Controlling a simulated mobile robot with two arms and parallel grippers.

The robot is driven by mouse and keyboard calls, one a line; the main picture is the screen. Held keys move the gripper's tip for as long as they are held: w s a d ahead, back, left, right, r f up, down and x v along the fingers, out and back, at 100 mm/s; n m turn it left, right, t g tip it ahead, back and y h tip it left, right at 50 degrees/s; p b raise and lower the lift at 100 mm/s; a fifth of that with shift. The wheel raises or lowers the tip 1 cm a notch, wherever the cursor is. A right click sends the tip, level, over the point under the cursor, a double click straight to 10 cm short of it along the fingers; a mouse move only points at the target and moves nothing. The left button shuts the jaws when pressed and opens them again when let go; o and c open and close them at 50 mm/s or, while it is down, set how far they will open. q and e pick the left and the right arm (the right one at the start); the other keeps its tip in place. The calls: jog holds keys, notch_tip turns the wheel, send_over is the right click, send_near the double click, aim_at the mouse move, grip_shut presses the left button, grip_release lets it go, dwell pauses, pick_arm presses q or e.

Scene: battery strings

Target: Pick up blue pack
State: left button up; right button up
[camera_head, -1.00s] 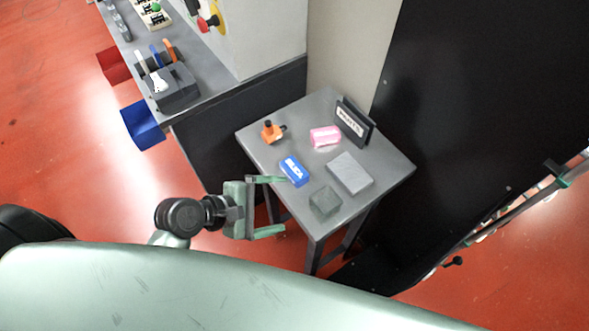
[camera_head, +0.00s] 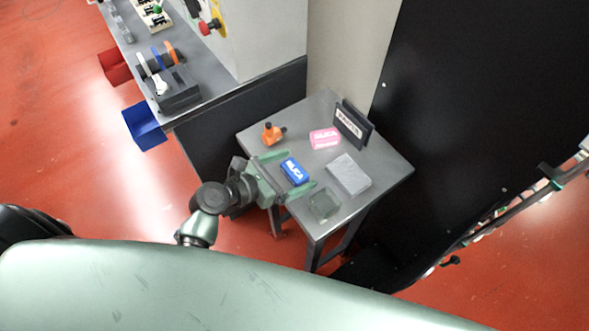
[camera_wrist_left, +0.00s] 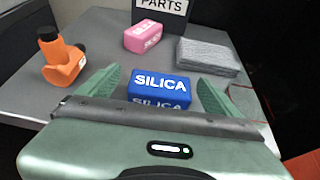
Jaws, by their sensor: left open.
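The blue pack (camera_head: 294,171), marked SILICA in white, lies on the small grey table (camera_head: 389,179). My left gripper (camera_head: 294,172) is open, with one green finger on each side of the blue pack. In the left wrist view the blue pack (camera_wrist_left: 159,90) sits between the two spread fingers (camera_wrist_left: 158,88), with a gap visible on both sides. Its lower front is partly hidden by the gripper body. My right gripper is not in view.
On the table are an orange part (camera_head: 272,134), a pink SILICA pack (camera_head: 324,138), a grey block (camera_head: 349,174), a dark translucent block (camera_head: 323,205) and a PARTS sign (camera_head: 351,124). A workbench (camera_head: 215,85) stands at upper left and a black panel (camera_head: 470,110) at right.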

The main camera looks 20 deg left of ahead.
pick_arm(q)
jog(key=shift+w+d+f, duration=0.15)
jog(key=shift+w+d, duration=0.1)
jog(key=c, duration=1.5)
